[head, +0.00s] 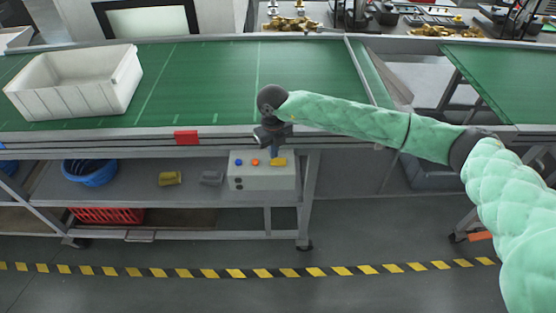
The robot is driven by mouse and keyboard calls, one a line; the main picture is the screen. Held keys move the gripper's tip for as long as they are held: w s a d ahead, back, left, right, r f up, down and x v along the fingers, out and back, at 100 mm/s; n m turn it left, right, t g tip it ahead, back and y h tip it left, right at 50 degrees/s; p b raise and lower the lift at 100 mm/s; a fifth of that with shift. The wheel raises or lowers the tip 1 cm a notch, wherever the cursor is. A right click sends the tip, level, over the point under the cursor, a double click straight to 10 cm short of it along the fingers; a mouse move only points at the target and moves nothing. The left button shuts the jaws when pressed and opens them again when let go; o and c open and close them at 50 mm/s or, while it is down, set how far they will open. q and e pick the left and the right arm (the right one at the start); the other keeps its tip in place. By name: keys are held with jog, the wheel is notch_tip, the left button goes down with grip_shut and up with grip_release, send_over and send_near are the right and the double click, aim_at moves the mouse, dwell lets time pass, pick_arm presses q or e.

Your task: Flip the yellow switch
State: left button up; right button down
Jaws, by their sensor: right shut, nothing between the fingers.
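A white-grey control box (262,178) sits on the shelf below the green bench top. On its top are a blue button (239,162), an orange-red button (255,162) and the yellow switch (279,162) at the right. My right arm, in a green quilted sleeve, reaches in from the right. My right gripper (272,150) points down over the box, right by the yellow switch. It is shut and empty. I cannot tell whether its tips touch the switch. The left gripper is not in view.
A white bin (70,103) stands on the green bench (205,75) at the left. On the shelf are a blue basket (90,175), a yellow item (170,178) and a grey item (211,178). A red crate (108,216) is lower. The floor in front is clear.

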jog(key=shift+f+b, duration=0.8)
jog(key=shift+f, duration=0.15)
dwell(0.8)
jog(key=shift+r, duration=0.15)
jog(key=shift+r+p, duration=0.3)
jog(key=shift+r, duration=3.1)
